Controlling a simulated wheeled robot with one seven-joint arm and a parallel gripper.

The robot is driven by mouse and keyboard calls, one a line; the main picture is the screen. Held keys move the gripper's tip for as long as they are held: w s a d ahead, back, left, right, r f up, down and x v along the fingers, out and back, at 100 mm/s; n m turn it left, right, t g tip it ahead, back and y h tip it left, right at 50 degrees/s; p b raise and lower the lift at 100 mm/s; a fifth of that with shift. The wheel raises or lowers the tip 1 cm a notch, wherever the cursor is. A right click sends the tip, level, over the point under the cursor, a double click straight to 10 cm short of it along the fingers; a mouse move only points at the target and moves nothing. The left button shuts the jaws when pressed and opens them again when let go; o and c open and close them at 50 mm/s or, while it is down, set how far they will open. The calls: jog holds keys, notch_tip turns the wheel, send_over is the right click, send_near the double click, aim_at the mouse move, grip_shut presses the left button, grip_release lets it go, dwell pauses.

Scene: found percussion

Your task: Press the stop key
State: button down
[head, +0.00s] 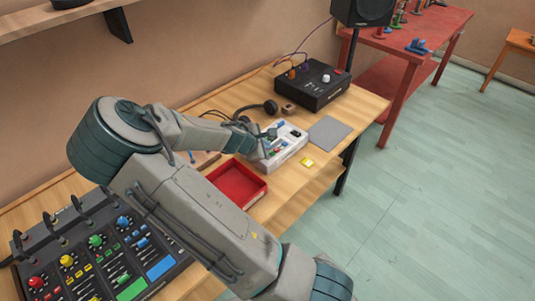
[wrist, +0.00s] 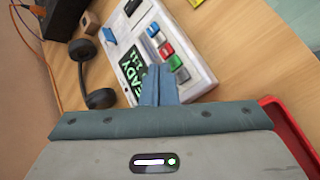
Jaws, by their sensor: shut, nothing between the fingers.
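A white recorder-like box (head: 293,150) lies on the wooden bench, and it fills the middle of the wrist view (wrist: 190,30). In the wrist view its lit screen (wrist: 131,63) reads "READY" above digits. I cannot read which is the stop key. My gripper (wrist: 158,72) is shut and empty, its blue fingertips over the box between the screen and the keys. I cannot tell whether they touch it.
A red tray (head: 262,196) stands close in front of the box. Headphones (wrist: 100,97), a wooden block (wrist: 90,22) and a black unit (head: 312,92) lie behind it. A grey pad (head: 328,132) and a yellow piece (head: 307,162) lie to its right. A mixer (head: 95,250) stands at left.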

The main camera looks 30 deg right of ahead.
jog(key=shift+r+p, duration=1)
jog(key=shift+r, duration=0.6)
jog(key=shift+f, duration=0.1)
jog(key=shift+s+a+m, duration=0.1)
jog(key=shift+s+m, duration=0.15)
jog(key=shift+m, duration=0.05)
jog(key=s+a+r+m+y, duration=0.2)
jog(key=s+a+r+m, duration=0.2)
jog(key=s, duration=0.4)
jog(key=s+a+r+m+y, duration=0.3)
jog(key=s+a+r+m, duration=0.2)
jog(key=s+r, duration=0.3)
jog(key=s+a+r+m+y, duration=0.3)
jog(key=s+a+r+m, duration=0.1)
jog(key=s+r, duration=0.3)
jog(key=shift+s+a+r+m, duration=0.2)
jog(key=shift+s+a+m, duration=0.1)
jog(key=shift+s+a, duration=0.6)
jog(key=shift+d, duration=0.1)
